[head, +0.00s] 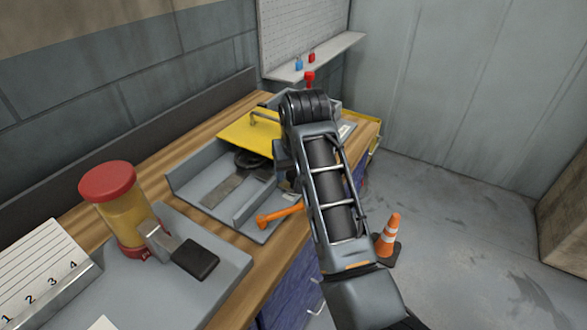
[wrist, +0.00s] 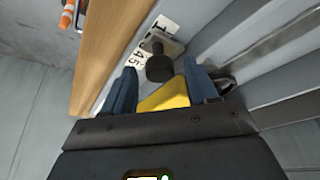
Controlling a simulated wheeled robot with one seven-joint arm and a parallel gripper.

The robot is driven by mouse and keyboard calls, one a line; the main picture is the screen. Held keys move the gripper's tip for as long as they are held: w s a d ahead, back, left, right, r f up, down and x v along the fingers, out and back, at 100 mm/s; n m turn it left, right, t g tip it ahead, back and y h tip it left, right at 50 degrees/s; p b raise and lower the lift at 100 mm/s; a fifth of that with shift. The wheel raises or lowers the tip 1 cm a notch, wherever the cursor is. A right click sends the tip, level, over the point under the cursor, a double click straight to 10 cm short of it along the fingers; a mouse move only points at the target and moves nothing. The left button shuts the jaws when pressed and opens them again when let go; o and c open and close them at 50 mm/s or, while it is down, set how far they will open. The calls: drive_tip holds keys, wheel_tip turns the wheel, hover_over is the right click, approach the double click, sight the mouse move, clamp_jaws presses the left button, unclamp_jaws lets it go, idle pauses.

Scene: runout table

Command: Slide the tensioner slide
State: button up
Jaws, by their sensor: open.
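In the wrist view, the tensioner slide seems to be the grey metal block with a dark round knob (wrist: 159,66). It sits beside a white number scale (wrist: 135,57) on which a 4 and a 5 can be read. My gripper (wrist: 160,72) is open, with its two blue fingers either side of the knob in the picture. Whether they reach down around it or stay short of it, I cannot tell. A yellow piece (wrist: 165,97) shows between the fingers below the knob. In the head view my arm hides the gripper and the knob.
A yellow cover with a handle (head: 249,135) stands on the grey tray (head: 180,185). An orange lever (head: 280,215) projects at the tray's front. A red-capped jar (head: 108,182) stands left. An orange cone (head: 391,228) is on the floor. The floor at right is mostly clear.

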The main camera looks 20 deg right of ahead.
drive_tip(key=shift+c, duration=0.5)
clamp_jaws()
